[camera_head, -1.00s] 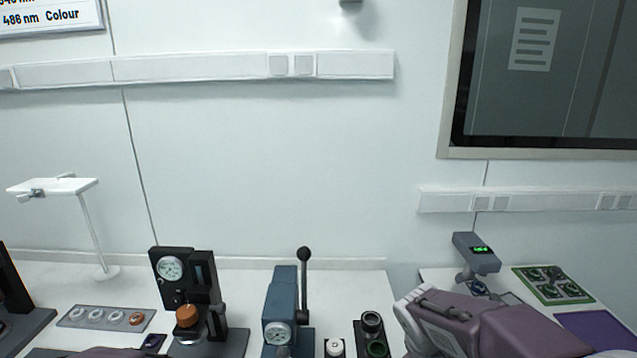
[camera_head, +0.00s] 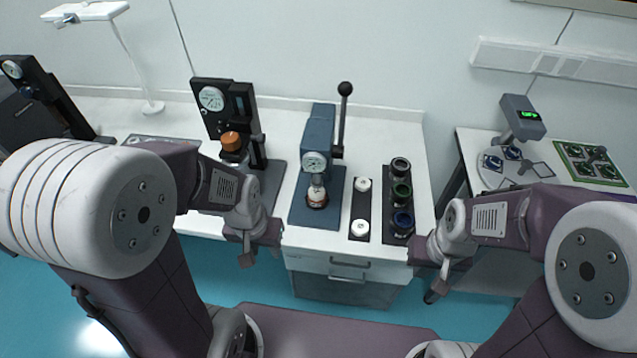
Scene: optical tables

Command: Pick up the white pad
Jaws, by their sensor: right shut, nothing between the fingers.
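Two round white pads sit on a narrow dark strip in the middle of the table: a far one (camera_head: 362,184) and a near one (camera_head: 359,229). My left gripper (camera_head: 246,260) hangs at the table's front edge, left of the pads; its fingers are too small and edge-on to tell whether they are open. My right gripper (camera_head: 436,291) is shut and empty, in front of and right of the pads, off the table's front edge. Neither gripper touches a pad.
A blue lever press (camera_head: 317,150) stands left of the pads. A dark tray with several ringed lenses (camera_head: 400,192) is right of them. A black gauge stand (camera_head: 229,110) is further left. A side table at right holds a grey device (camera_head: 522,117) and a green board (camera_head: 590,165).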

